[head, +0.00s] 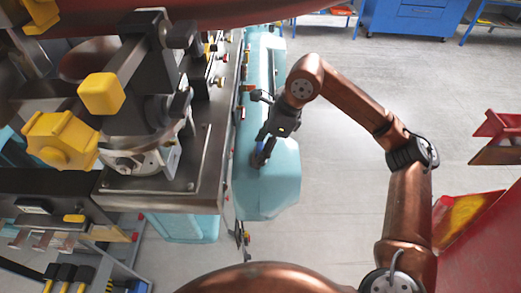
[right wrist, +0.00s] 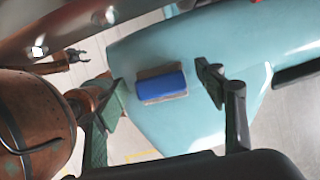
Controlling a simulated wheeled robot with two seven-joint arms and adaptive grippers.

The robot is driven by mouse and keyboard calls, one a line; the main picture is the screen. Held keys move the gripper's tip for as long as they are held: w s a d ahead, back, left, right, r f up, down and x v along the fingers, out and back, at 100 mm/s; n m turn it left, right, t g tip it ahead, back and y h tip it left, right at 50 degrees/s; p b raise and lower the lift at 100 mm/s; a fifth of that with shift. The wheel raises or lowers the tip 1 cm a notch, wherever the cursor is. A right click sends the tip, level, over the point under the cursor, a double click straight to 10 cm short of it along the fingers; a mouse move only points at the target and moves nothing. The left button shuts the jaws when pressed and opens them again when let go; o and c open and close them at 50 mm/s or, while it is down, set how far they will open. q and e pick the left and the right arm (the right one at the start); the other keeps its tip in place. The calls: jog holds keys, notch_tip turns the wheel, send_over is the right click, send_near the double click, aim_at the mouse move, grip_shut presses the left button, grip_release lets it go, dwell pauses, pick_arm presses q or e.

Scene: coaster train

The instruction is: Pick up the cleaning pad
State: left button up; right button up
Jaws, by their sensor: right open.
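The cleaning pad (right wrist: 162,84) shows in the right wrist view as a blue rounded handle on a thin brown base. It lies on a light teal panel (right wrist: 200,42). My right gripper (right wrist: 165,100) is open, with one finger on each side of the pad in that view and no contact visible. In the head view my right gripper (head: 262,158) reaches down over the teal body (head: 277,188), and it mostly hides the pad there. My left gripper is not in the head view. A small dark claw (right wrist: 76,56) in the right wrist view may be it, too small to judge.
A grey metal machine top (head: 205,170) with yellow knobs (head: 101,94) stands left of the teal body. Red panels (head: 485,215) stand at the right edge. A blue cabinet (head: 405,18) is at the back. Grey floor (head: 335,150) between is clear.

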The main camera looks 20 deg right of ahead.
aim_at(260, 148)
jog(key=c, duration=1.2)
jog(key=shift+c, duration=0.2)
notch_tip(260, 148, up, 10)
jog(key=shift+r+b, duration=0.1)
jog(key=shift+b, duration=1.1)
jog(key=o, duration=0.6)
jog(key=shift+c, duration=0.2)
jog(key=c, duration=0.4)
jog(key=shift+c, duration=0.2)
